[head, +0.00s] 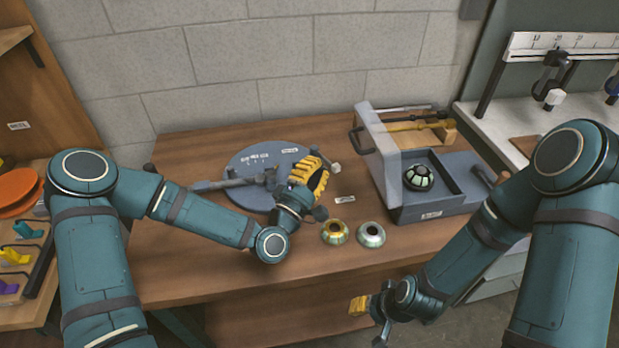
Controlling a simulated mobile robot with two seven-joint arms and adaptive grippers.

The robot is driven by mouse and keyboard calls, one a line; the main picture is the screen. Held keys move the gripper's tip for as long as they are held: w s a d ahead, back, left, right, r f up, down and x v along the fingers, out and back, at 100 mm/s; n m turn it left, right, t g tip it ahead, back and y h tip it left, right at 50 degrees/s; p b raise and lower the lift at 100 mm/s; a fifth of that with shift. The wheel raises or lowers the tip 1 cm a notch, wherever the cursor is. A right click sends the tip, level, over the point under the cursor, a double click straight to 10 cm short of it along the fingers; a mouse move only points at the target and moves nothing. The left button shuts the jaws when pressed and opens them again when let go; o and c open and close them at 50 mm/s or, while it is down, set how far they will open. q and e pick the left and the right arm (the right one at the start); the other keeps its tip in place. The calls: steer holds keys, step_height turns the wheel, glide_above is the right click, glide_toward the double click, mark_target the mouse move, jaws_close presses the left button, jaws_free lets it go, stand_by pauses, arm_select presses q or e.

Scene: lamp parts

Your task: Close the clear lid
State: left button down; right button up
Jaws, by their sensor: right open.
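The clear lid (380,143) stands raised at the left side of a blue-grey box (440,207), with a dark handle (354,139) on its left face. The box is open on top and holds a dark round part with pale facets (418,177). My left gripper (312,172), with yellow fingers, is over the table to the left of the lid, apart from it. Its finger gap is not clear from this angle. My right gripper (360,306) is open, low in front of the table's front edge, well away from the lid.
A gold ring-shaped part (335,231) and a silver-green one (371,235) sit on the wooden table (190,258) in front of the box. A round blue plate (248,165) lies behind my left arm. Yellow-handled tools (418,126) lie behind the box.

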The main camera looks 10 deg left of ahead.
arm_select(q)
steer(key=w+d+r, duration=0.3)
steer(key=w+d, duration=0.1)
steer(key=d, duration=0.1)
steer(key=shift+w, duration=0.2)
stand_by(0.3)
